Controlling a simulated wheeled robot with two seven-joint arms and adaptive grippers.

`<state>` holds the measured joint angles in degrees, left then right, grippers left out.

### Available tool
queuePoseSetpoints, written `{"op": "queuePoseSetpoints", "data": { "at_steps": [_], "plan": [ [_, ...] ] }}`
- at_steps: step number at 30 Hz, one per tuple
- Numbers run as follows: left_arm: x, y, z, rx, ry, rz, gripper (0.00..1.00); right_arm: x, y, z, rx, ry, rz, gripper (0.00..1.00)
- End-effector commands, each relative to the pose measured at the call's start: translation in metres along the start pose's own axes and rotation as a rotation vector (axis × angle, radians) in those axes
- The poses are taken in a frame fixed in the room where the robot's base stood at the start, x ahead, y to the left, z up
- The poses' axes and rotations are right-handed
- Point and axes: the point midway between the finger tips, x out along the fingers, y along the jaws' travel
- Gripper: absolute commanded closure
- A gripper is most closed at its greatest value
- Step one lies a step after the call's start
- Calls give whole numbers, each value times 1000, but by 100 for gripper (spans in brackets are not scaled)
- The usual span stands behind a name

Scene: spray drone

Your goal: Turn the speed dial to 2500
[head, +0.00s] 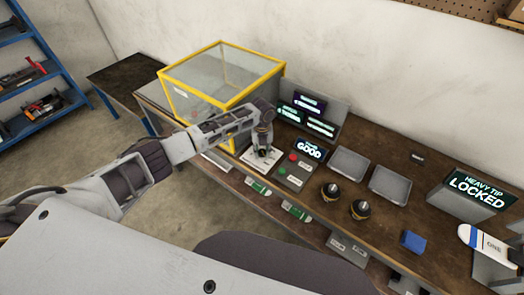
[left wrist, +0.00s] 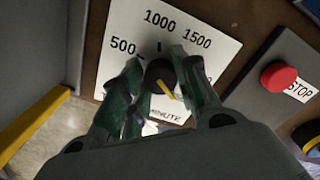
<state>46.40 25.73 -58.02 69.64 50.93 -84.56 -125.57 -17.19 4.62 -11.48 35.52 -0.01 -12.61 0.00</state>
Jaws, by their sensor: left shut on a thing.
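The speed dial (left wrist: 159,74) is a black round knob with a yellow pointer, on a white scale plate (left wrist: 205,22). The plate shows 500, 1000 and 1500 in the left wrist view; my fingers hide the rest of the scale. The yellow pointer slants toward the lower right of that view, away from those three numbers. My left gripper (left wrist: 161,72) is shut on the knob, one finger on each side. In the head view, my left gripper (head: 264,149) points down over the white plate (head: 250,163) on the bench. My right gripper is not in view.
A red STOP button (left wrist: 278,76) sits right of the plate. A yellow-framed clear enclosure (head: 222,68) stands behind-left of my gripper.

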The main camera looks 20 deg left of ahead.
Motion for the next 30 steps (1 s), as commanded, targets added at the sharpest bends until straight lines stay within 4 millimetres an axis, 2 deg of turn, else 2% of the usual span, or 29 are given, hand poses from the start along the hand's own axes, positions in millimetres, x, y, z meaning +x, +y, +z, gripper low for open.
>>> {"op": "queuePoseSetpoints", "data": {
  "at_steps": [19,20,24,30],
  "plan": [
    [-1,-1,0,66,0,-1,94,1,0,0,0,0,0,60],
    [-1,-1,0,66,0,-1,68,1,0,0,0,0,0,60],
    [-1,-1,0,65,0,-1,50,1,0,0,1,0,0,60],
    [0,0,0,64,0,0,48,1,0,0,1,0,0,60]
  ]
}}
